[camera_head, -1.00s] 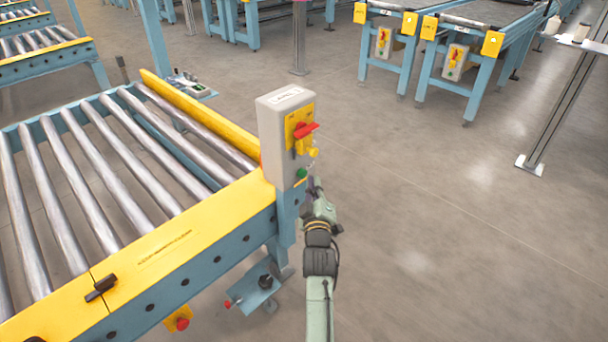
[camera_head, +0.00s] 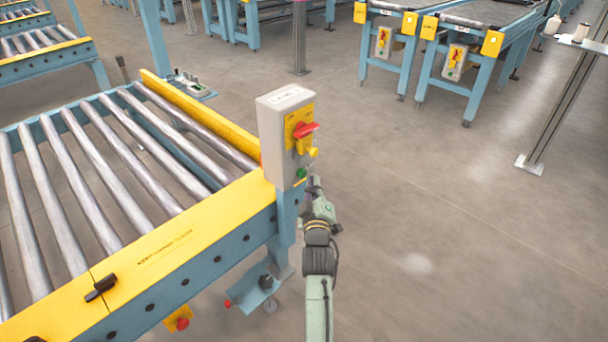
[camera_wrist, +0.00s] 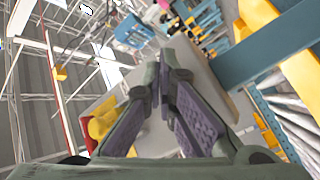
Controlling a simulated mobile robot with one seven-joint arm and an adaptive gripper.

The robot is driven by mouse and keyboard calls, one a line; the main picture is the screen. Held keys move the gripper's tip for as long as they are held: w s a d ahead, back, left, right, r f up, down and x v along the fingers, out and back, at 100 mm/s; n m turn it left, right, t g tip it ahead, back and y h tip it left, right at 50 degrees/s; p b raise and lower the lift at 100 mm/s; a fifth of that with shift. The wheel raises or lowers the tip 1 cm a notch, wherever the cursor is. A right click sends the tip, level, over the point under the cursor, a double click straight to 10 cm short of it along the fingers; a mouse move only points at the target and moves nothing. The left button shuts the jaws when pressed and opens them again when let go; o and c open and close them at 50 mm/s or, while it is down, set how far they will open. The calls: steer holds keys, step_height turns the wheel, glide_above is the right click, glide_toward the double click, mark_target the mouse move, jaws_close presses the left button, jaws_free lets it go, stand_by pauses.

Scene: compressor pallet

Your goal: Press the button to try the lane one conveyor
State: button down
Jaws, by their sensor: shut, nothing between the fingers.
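The grey control box (camera_head: 285,140) stands upright at the corner of the near roller conveyor (camera_head: 190,255), with a small label on its top. Its front has a red rotary handle (camera_head: 306,130) on a yellow plate, a yellow knob (camera_head: 313,152) and a low green button (camera_head: 302,173). My gripper (camera_head: 314,182) is shut and empty, just right of the green button; I cannot tell if it touches. In the wrist view, my closed fingers (camera_wrist: 165,65) lie before the grey box face (camera_wrist: 205,75), with a yellow knob (camera_wrist: 101,122) at left. The green button is hidden there.
A blue conveyor leg (camera_head: 286,225) stands just left of my arm. A lower bracket (camera_head: 252,293) and a red button on yellow (camera_head: 181,321) are below the frame. Open floor (camera_head: 430,210) lies to the right. Other conveyors (camera_head: 480,50) stand at the back.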

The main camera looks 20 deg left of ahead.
steer(key=shift+w+a, duration=0.1)
steer(key=shift+a, duration=0.2)
steer(key=shift+w+a, duration=0.2)
steer(key=shift+a, duration=0.3)
stand_by(0.6)
stand_by(0.4)
steer(key=shift+s+d+p, duration=0.4)
steer(key=shift+d, duration=0.45)
steer(key=d+b, duration=0.1)
steer(key=s+d, duration=0.1)
steer(key=d, duration=0.1)
steer(key=d+b, duration=0.1)
steer(key=shift+s+d+b, duration=0.3)
steer(key=shift+s+d, duration=0.05)
steer(key=shift+d, duration=0.05)
